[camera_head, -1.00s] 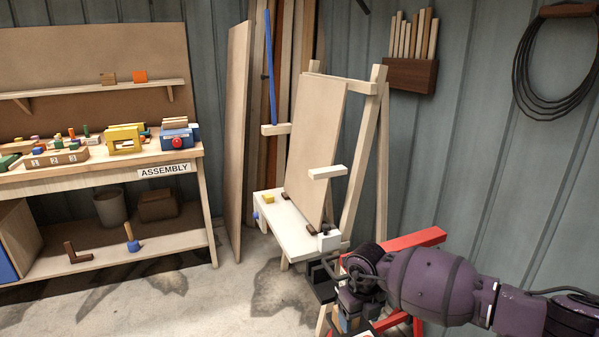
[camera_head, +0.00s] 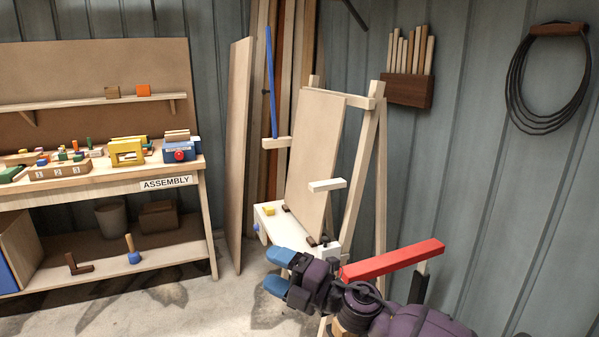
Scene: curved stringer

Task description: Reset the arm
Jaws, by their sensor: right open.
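My right arm comes in from the lower right with purple and black links. My right gripper (camera_head: 276,271) has two blue fingers spread apart, with nothing seen between them. It points left, in front of the lower part of the wooden easel stand (camera_head: 368,165) and the white bench (camera_head: 268,215) at its foot. Whether it touches the bench cannot be told. A tan board (camera_head: 313,150) leans on the stand. My left gripper does not show.
A red bar (camera_head: 393,259) lies just behind my right arm. The assembly workbench (camera_head: 115,187) with several small blocks and tools stands at the left. A tall panel (camera_head: 238,150) leans between it and the stand. Concrete floor (camera_head: 190,305) is open left of my gripper.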

